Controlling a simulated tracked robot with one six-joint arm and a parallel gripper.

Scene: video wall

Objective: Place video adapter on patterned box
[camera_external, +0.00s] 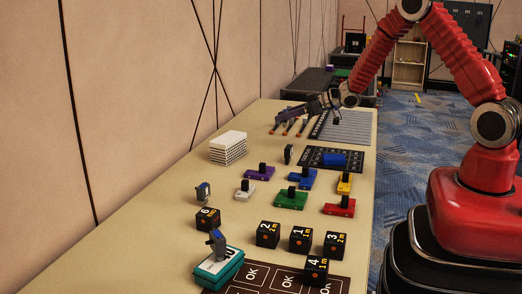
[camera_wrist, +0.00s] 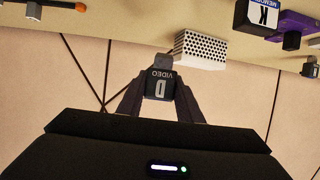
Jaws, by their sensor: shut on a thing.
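The video adapter (camera_wrist: 159,85) is a small dark block with a white "D" and "VIDEO" label, seen upside down in the wrist view. My gripper (camera_wrist: 160,102) is shut on it, one finger on each side. The white patterned box (camera_external: 229,147) stands near the wall on the left. In the wrist view the patterned box (camera_wrist: 200,50) shows its dotted side, beyond and right of the adapter; they look apart.
Colored blocks with black knobs, including a green one (camera_external: 291,199), spread over the middle of the table (camera_external: 160,240). Black numbered cubes (camera_external: 268,234) and a teal box (camera_external: 219,268) with a small adapter on top stand in front. The wall (camera_external: 130,90) borders the table's left.

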